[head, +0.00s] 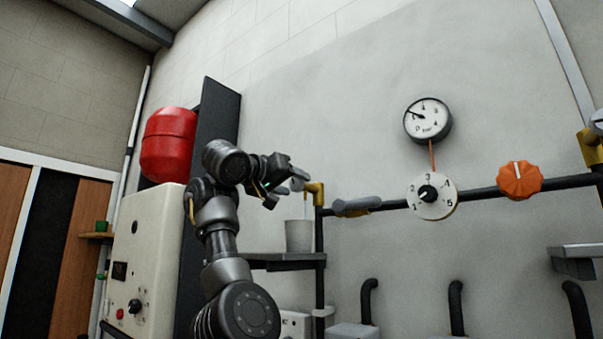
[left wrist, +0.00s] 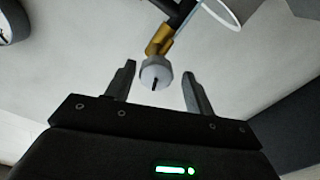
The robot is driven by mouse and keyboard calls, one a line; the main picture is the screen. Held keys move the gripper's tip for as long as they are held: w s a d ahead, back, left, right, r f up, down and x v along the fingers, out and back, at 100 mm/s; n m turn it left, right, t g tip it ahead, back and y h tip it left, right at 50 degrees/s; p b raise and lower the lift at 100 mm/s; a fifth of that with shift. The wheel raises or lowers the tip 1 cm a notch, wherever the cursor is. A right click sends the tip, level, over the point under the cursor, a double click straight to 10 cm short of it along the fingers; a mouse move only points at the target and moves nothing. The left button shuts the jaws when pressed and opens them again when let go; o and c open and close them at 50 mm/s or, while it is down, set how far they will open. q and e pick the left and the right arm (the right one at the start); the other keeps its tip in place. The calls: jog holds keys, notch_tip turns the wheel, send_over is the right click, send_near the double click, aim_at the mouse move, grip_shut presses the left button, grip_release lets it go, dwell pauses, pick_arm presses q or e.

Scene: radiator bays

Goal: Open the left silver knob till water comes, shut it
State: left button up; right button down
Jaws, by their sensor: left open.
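The left silver knob (left wrist: 155,74) is a pale round knob with a dark mark, on a brass valve (left wrist: 160,40); the valve (head: 316,190) also shows in the head view. My left gripper (head: 283,185) is at the knob, which is mostly hidden there. In the left wrist view my left gripper (left wrist: 158,88) is open, with one finger on each side of the knob and gaps between. A grey cup (head: 299,236) stands on a shelf below the valve. A thin pale line runs from the valve toward the cup and looks like water. My right gripper is out of view.
A dark pipe (head: 388,205) runs right from the valve, with a grey lever handle (head: 357,205), a numbered white dial (head: 432,196) and an orange knob (head: 519,180). A gauge (head: 428,120) hangs above. A dark panel (head: 212,130) and red tank (head: 168,145) are left.

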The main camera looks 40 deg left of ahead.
aim_at(293, 184)
pick_arm(q)
jog(key=shift+w+d+r+p, duration=0.15)
jog(key=shift+w+p, duration=0.25)
jog(key=shift+w, duration=0.2)
jog(key=shift+w+r+p, duration=0.15)
jog(key=shift+w+p, duration=0.2)
jog(key=shift+w, duration=0.25)
jog(key=shift+w+d, duration=0.1)
jog(key=shift+w, duration=0.15)
jog(key=shift+w+f, duration=0.2)
jog(key=shift+f, duration=0.05)
jog(key=c, duration=0.9)
jog(key=shift+f+n+b, duration=0.15)
jog(key=shift+n+b, duration=1.1)
jog(key=shift+n, duration=0.05)
jog(key=n+b, duration=0.1)
jog(key=n, duration=0.1)
jog(key=shift+n, duration=0.4)
jog(key=n+b, duration=0.1)
jog(key=n, duration=0.2)
jog(key=shift+n, duration=0.3)
jog(key=shift+c, duration=0.2)
jog(key=shift+n+b, duration=0.4)
jog(key=shift+n, duration=1.9)
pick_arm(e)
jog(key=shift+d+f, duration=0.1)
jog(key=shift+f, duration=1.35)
